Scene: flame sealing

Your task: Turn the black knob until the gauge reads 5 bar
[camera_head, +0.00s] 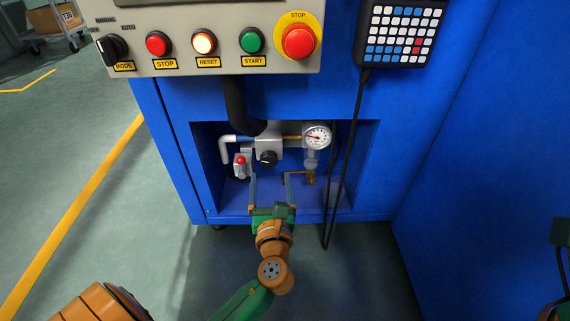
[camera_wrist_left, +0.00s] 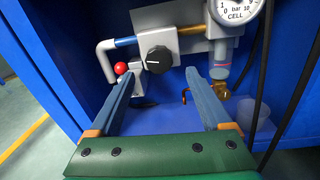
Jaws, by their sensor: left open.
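The black knob (camera_head: 268,157) sits on the front of a grey regulator block in the blue cabinet's recess. It shows facing me in the wrist view (camera_wrist_left: 159,59), with a pale mark on its face. The round white gauge (camera_head: 318,136) is to its right; its red needle seems to point left, at the low end, but the exact reading is too small to tell. The wrist view cuts off the gauge's top (camera_wrist_left: 236,8). My left gripper (camera_head: 270,178) is open and empty, its fingers pointing into the recess. The fingertips (camera_wrist_left: 161,76) are below and short of the knob, apart from it.
A red-topped valve (camera_head: 240,164) is left of the knob, and a brass fitting (camera_head: 310,177) is below the gauge. Black cables (camera_head: 345,165) hang at the recess's right side. A control panel (camera_head: 210,38) overhangs above. Part of my right arm shows at the right edge.

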